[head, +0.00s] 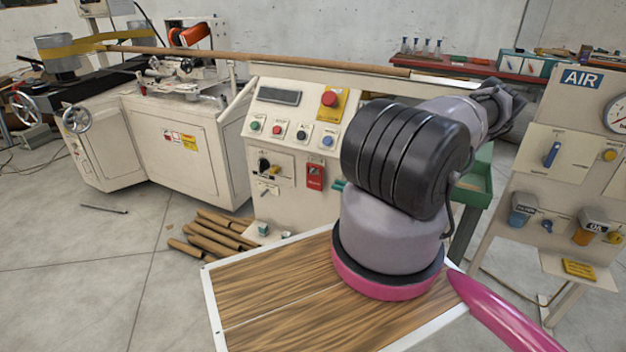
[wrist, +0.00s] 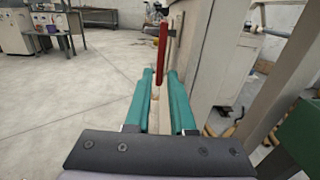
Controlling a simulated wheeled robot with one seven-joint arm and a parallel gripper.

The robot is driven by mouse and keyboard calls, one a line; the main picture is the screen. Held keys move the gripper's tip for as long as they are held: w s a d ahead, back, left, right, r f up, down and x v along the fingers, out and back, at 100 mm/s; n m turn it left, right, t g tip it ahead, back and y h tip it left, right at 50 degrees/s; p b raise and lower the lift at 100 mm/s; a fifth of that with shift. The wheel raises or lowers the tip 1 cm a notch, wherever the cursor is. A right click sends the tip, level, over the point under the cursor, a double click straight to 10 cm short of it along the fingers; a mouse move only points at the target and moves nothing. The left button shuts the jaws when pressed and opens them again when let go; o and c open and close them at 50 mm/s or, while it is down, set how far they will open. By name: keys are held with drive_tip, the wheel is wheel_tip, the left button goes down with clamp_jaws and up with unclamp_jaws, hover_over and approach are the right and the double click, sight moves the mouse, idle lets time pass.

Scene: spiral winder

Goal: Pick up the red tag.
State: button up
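The red tag (head: 315,177) hangs on the front of the cream control cabinet, below its button panel, in the head view. In the wrist view the red tag (wrist: 162,52) shows narrow and nearly edge-on, straight ahead. My gripper (wrist: 160,76) has two teal fingers, apart with a gap between them. The tag's lower end lines up with that gap; I cannot tell whether it is between the tips or beyond them. In the head view only teal fingertips (head: 339,185) show, just right of the tag; my arm hides the rest.
The control cabinet (head: 283,207) carries a red button (head: 329,99) and several small knobs. Cardboard tubes (head: 215,232) lie on the floor at its left. An AIR panel (head: 573,150) and a green bin (head: 474,185) stand to the right. Open floor lies left in the wrist view.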

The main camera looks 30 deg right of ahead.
sight(322, 180)
drive_tip(key=x, duration=0.8)
drive_tip(key=shift+d, duration=0.1)
clamp_jaws()
